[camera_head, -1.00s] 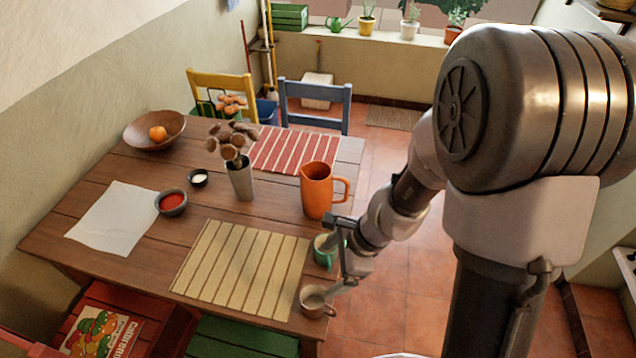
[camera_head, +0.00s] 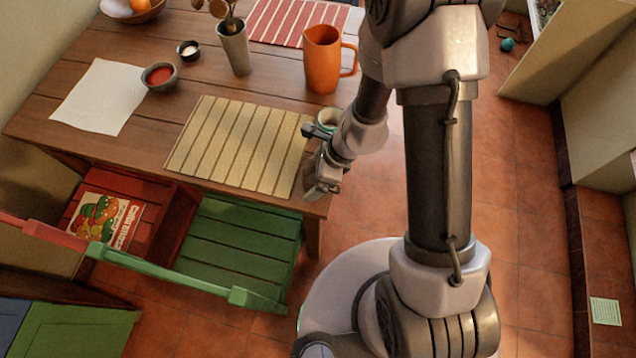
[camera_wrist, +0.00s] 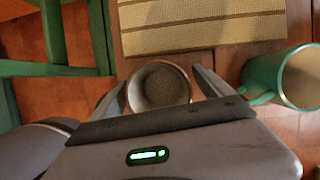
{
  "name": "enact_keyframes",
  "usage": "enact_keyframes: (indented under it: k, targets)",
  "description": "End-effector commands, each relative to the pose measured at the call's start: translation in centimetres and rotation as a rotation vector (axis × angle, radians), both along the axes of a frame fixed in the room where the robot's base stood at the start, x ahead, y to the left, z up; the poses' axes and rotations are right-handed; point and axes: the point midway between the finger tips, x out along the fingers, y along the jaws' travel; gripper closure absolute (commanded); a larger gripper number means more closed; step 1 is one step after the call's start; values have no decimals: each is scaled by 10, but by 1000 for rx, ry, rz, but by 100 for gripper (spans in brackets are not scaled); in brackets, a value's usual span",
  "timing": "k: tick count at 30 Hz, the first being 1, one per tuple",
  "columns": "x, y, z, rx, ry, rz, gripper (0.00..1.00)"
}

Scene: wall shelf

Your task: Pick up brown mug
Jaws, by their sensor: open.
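The brown mug (camera_wrist: 160,84) shows from above in the wrist view, upright, with its dark inside visible. My gripper (camera_wrist: 162,92) is open, with one finger on each side of the mug. I cannot tell whether the fingers touch it.
A green mug (camera_wrist: 290,78) stands close to the right of the brown mug in the wrist view. A striped placemat (camera_head: 240,145) lies left of my gripper. An orange pitcher (camera_head: 322,60) stands behind. A green chair (camera_head: 235,245) is at the near edge of the table (camera_head: 150,150).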

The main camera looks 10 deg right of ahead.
Motion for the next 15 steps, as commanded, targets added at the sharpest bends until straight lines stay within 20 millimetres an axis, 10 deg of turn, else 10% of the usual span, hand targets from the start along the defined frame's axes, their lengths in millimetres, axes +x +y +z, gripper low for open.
enact_keyframes:
  k: [6, 15]
  targets:
    - [0, 1, 0, 0, 0, 0, 10]
    - [0, 1, 0, 0, 0, 0, 69]
